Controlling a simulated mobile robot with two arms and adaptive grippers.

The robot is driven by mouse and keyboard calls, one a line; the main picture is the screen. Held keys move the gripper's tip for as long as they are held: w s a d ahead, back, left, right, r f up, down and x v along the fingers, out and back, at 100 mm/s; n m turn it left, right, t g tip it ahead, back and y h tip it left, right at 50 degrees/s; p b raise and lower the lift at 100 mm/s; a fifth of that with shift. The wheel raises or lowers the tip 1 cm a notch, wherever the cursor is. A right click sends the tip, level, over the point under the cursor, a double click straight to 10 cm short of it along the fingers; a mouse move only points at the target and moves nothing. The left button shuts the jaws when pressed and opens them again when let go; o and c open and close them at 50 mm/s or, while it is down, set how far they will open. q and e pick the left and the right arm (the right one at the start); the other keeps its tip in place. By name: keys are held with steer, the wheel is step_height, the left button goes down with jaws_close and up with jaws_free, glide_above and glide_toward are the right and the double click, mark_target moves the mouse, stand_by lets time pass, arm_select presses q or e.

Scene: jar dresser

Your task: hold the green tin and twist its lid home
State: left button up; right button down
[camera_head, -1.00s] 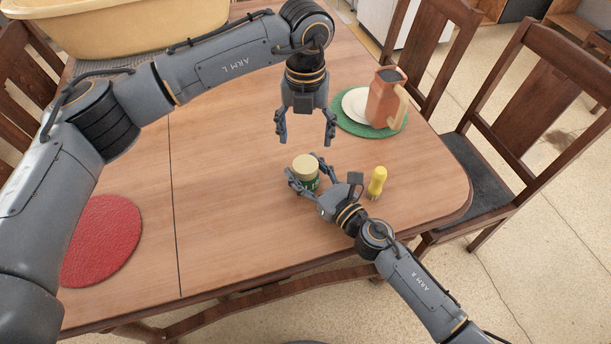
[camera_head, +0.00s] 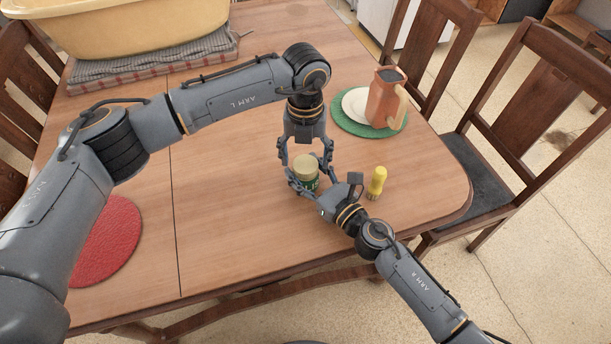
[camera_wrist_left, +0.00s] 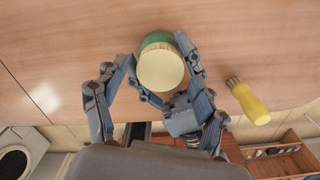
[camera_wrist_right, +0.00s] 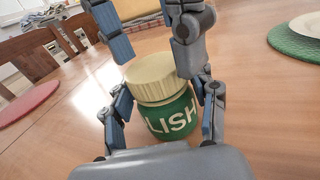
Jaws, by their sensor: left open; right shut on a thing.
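The green tin (camera_wrist_right: 172,118) stands upright on the table with its cream lid (camera_wrist_right: 150,78) on top. Part of a word, "LISH", shows on its side in the right wrist view. My right gripper (camera_head: 308,184) is shut around the tin's body from the front. My left gripper (camera_head: 305,160) points down from above, open, with its fingers on either side of the lid. Whether the lid is fully seated cannot be seen.
A yellow-handled brush (camera_head: 377,182) stands just right of the tin. A terracotta jug (camera_head: 384,98) and a white plate (camera_head: 354,104) are on a green mat (camera_head: 345,125) behind. A red mat (camera_head: 108,245) lies left. A yellow basin (camera_head: 120,28) sits on folded cloths at the back.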

arm_select(q)
steer(key=shift+f, duration=0.4)
steer(key=shift+c, duration=0.2)
steer(key=c, duration=1.2)
steer(key=shift+o, duration=0.2)
steer(key=m, duration=0.3)
steer(key=shift+m, duration=0.4)
steer(key=m, duration=0.3)
steer(key=shift+m, duration=0.4)
steer(key=m, duration=0.6)
steer(key=o, duration=1.3)
